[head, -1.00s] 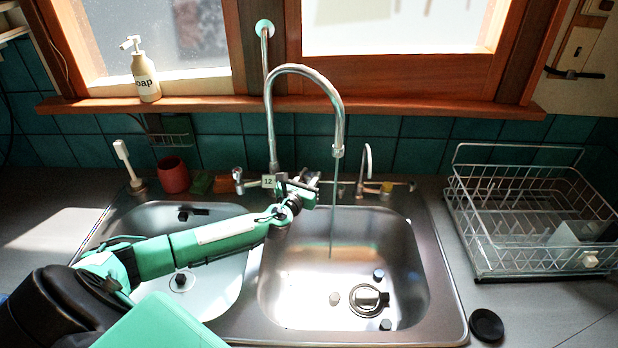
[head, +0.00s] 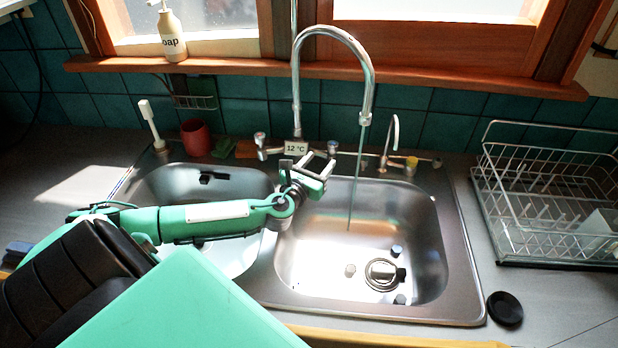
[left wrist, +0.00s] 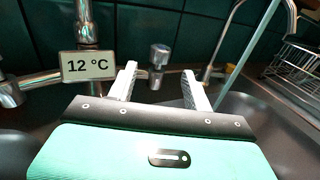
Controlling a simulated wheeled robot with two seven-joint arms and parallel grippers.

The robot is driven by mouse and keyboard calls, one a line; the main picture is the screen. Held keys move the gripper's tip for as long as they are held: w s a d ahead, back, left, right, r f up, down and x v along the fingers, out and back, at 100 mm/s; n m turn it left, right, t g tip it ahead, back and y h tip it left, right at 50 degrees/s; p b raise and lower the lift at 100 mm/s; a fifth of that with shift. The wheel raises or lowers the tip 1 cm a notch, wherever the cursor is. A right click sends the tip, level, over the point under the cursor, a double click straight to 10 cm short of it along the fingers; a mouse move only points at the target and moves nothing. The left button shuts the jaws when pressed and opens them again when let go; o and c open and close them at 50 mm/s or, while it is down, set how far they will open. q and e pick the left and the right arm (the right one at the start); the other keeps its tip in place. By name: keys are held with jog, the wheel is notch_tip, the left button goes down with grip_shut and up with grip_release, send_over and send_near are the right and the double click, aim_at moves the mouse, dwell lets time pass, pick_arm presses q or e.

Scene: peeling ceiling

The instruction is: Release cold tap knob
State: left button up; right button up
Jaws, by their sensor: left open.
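The main tap (head: 297,90) has a tall curved spout, and a thin stream of water (head: 354,190) runs from it into the right basin. A chrome knob (head: 333,147) sits on the tap's right side; it also shows in the left wrist view (left wrist: 158,62). A second chrome knob (head: 260,140) is on the tap's left side. My left gripper (head: 319,164) is open and empty in front of the right knob. In the left wrist view the knob appears between the two fingertips (left wrist: 160,80), beyond them and apart. My right gripper is out of view.
A "12 °C" display (head: 296,147) hangs on the tap. A smaller tap (head: 391,140) stands to the right. A wire dish rack (head: 540,200) is on the right counter. A red cup (head: 195,137) and brush (head: 150,122) stand left. A black stopper (head: 505,309) lies front right.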

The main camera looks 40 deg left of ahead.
pick_arm(q)
jog(key=shift+s+d+b, duration=0.2)
jog(key=shift+s+b, duration=0.05)
jog(key=shift+s, duration=1.05)
jog(key=shift+s+d+b, duration=0.2)
jog(key=shift+s+b, duration=0.05)
jog(key=shift+s, duration=1)
